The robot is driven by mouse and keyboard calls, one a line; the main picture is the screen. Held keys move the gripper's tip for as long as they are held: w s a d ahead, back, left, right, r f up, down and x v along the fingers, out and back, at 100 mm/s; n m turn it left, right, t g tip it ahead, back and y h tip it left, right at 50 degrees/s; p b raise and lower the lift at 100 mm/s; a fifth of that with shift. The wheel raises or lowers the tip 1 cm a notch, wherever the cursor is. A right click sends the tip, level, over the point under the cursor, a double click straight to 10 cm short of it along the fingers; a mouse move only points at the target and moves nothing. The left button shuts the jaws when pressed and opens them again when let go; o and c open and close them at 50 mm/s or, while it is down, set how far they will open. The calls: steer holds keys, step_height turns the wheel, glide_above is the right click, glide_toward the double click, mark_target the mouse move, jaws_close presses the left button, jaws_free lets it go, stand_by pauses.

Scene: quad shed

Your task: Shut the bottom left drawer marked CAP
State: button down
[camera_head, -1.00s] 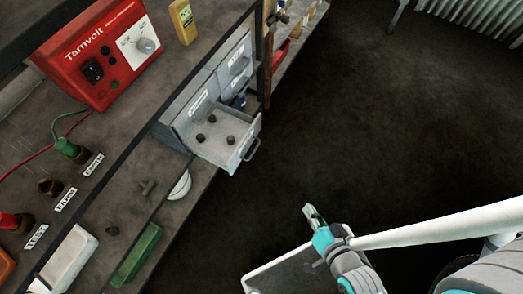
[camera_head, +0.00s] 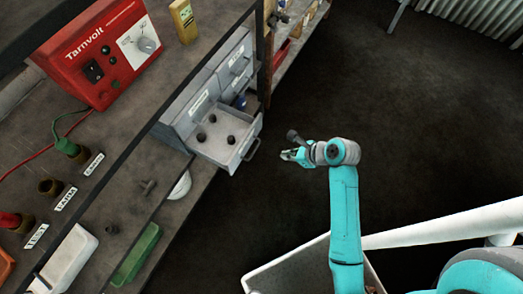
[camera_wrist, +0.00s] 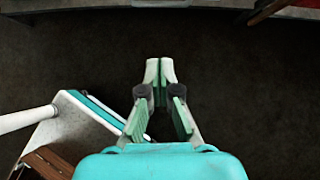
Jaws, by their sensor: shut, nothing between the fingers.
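The grey drawer cabinet (camera_head: 183,108) stands on the bench in the head view. Its bottom left drawer (camera_head: 241,151) is pulled far out, with several small dark round caps (camera_head: 216,136) on its floor. I cannot read the drawer's label from here. My gripper (camera_head: 285,155) is to the right of the drawer's front handle, apart from it, over the dark floor. In the wrist view my gripper (camera_wrist: 160,66) shows its fingertips together with nothing between them. The drawer is not clearly seen in the wrist view.
A red Tarnvolt unit (camera_head: 100,50) and a yellow meter (camera_head: 184,20) stand on the bench. The dark floor (camera_head: 390,110) right of the bench is clear.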

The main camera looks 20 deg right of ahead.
steer(key=w+a+r+x, duration=0.1)
steer(key=x, duration=1.2)
steer(key=shift+w+r, duration=0.4)
steer(key=shift+a, duration=0.15)
glide_above(221, 136)
steer(key=shift+a, duration=0.1)
stand_by(0.4)
